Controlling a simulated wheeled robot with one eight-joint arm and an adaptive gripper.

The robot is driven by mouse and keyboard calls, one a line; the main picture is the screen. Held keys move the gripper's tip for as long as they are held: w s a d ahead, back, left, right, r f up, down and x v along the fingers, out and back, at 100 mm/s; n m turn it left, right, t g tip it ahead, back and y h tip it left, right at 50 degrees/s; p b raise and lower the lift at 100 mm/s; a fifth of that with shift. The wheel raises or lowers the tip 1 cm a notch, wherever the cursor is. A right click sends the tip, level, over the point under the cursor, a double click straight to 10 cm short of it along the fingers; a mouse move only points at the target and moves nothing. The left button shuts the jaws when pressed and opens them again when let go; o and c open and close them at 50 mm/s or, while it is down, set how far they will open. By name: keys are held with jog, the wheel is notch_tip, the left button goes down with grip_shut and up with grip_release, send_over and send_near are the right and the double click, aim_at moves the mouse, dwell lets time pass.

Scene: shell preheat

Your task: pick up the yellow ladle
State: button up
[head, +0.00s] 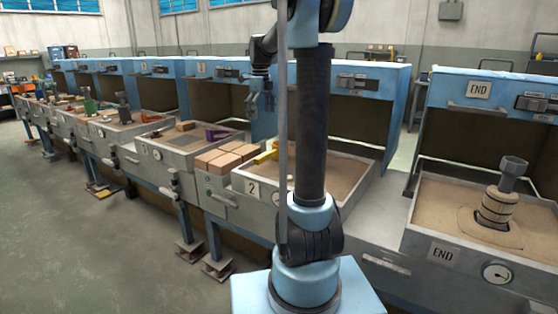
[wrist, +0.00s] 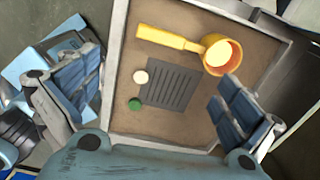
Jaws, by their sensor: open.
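The yellow ladle (wrist: 168,38) lies on the sand of a tray in the wrist view. Its handle points left and its round cup (wrist: 221,56) sits at the right, with a pale inside. In the head view part of the yellow ladle (head: 266,155) shows at the left side of the tray marked 2, partly hidden by my arm. My gripper (wrist: 160,102) is open and empty, its two blue-padded fingers wide apart. In the head view my gripper (head: 261,105) hangs above that tray, well clear of the ladle.
Brick-like blocks (head: 222,158) stand left of the tray in the head view. A blue hood (head: 370,77) stands behind it.

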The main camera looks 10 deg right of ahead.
jog(key=shift+m, duration=0.3)
jog(key=f, duration=1.1)
jog(key=w+f, duration=0.1)
jog(key=f, duration=0.5)
jog(key=shift+a+f, duration=0.2)
grip_shut()
grip_release()
dwell(0.3)
